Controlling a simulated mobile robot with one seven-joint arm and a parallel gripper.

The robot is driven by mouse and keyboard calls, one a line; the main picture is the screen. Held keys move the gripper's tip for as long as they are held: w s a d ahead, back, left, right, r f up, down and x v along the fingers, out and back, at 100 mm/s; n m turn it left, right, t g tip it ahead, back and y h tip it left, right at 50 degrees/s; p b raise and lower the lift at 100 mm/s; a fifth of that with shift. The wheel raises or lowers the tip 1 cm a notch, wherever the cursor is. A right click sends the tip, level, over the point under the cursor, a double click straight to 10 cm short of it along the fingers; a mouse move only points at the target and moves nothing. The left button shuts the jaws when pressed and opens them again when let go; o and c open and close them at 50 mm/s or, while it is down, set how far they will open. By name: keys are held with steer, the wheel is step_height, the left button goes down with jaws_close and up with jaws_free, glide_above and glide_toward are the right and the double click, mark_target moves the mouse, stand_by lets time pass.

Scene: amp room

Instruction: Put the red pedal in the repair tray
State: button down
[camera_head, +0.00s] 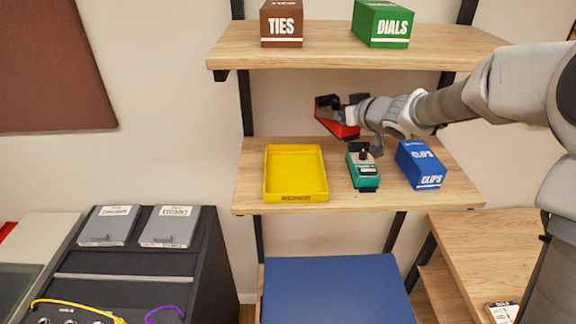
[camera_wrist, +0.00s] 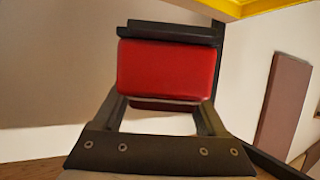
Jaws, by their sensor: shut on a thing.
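The red pedal (camera_head: 338,129) is held tilted in the air above the middle shelf in the head view. It fills the middle of the wrist view (camera_wrist: 168,70) as a red block between the fingers. My gripper (camera_head: 344,110) is shut on it. In the wrist view the gripper (camera_wrist: 165,105) reaches up to the pedal with a finger on each side. The yellow tray (camera_head: 296,196), empty, sits on the left of the middle shelf, below and left of the pedal. A yellow edge, likely this tray, shows at the top right of the wrist view (camera_wrist: 240,8).
A teal pedal (camera_head: 364,172) and a blue CLIPS box (camera_head: 421,165) stand right of the tray.

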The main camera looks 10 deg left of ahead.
steer(key=shift+w+a, duration=0.3)
steer(key=shift+w, duration=0.05)
steer(key=shift+s+a+f, duration=0.15)
steer(key=shift+a, duration=0.1)
steer(key=s+a+f+b, duration=0.1)
steer(key=s+a+f, duration=0.1)
steer(key=s+a+f+b, duration=0.2)
steer(key=s+a, duration=0.1)
steer(key=s+a+f+b, duration=0.1)
steer(key=s+a+f, duration=0.1)
steer(key=a, duration=0.1)
steer(key=shift+s+a+f, duration=0.1)
steer(key=shift+s+f, duration=0.1)
steer(key=shift+f, duration=2.05)
steer(key=shift+f, duration=0.1)
jaws_free()
